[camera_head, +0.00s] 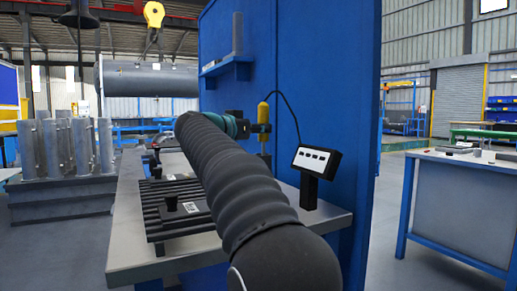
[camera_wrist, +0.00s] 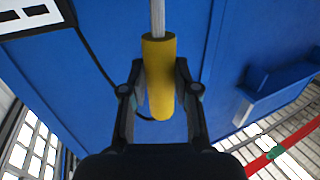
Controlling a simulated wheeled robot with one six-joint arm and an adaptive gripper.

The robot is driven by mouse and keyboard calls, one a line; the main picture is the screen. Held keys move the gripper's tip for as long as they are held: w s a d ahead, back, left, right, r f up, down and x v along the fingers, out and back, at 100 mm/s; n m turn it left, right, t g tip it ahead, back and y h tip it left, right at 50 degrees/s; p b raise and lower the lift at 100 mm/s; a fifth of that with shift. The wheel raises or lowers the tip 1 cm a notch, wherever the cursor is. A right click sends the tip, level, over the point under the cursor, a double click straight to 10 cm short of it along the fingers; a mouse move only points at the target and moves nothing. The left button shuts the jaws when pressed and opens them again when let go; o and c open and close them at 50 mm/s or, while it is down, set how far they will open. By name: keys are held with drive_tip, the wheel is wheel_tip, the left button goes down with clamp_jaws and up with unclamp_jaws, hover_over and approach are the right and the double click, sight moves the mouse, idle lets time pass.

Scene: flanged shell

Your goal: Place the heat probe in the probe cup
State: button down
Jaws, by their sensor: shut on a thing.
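The heat probe has a yellow handle (camera_head: 263,112) and a thin metal rod. A dark cable runs from it to the black display box. In the wrist view the yellow handle (camera_wrist: 160,75) lies between my fingers, with its rod reaching to the top edge. My gripper (camera_head: 262,128) is shut on the handle and holds the probe roughly upright beside the blue wall, above the bench. In the wrist view my gripper (camera_wrist: 161,105) has a finger on each side of the handle. I cannot pick out the probe cup with certainty; my arm hides part of the bench.
A black display box (camera_head: 317,161) stands on a post at the bench's right. A black ribbed rack (camera_head: 170,195) with dark parts lies on the grey bench (camera_head: 133,250). A blue wall shelf (camera_head: 226,67) bears a grey cylinder (camera_head: 237,33). The blue wall (camera_head: 325,90) bounds the right side.

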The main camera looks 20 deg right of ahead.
sight(260, 141)
drive_tip(key=shift+a+f+b, duration=0.1)
drive_tip(key=shift+f+b, duration=0.65)
drive_tip(key=shift+f, duration=1)
drive_tip(key=shift+f, duration=0.15)
drive_tip(key=c, duration=0.9)
unclamp_jaws()
drive_tip(key=shift+o, duration=0.2)
drive_tip(key=shift+s+a, duration=0.15)
drive_tip(key=shift+a, duration=0.2)
drive_tip(key=p+v, duration=0.1)
drive_tip(key=v, duration=1)
drive_tip(key=shift+s+a, duration=0.1)
